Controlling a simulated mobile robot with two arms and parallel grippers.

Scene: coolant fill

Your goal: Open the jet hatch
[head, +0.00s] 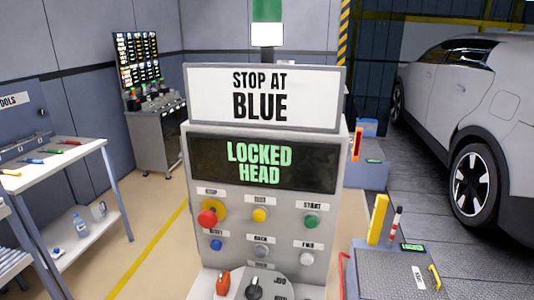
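No part labelled as the jet hatch can be read in the head view. A low grey box with a dark textured top (385,272) stands at the lower right. It has a yellow bar handle (434,277) and a small white label, too small to read. I cannot tell whether this is the hatch. A grey control console stands in the middle, with a green-lit display (262,164) reading "LOCKED HEAD" and a sign (264,97) reading "STOP AT BLUE". Neither of my grippers is in view.
The console carries a red emergency button (211,214), several coloured buttons, an orange lever (222,283) and a black knob (254,288). A workbench (60,160) with tools stands left. A silver car (465,110) is parked right. Floor with a yellow line is clear left of the console.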

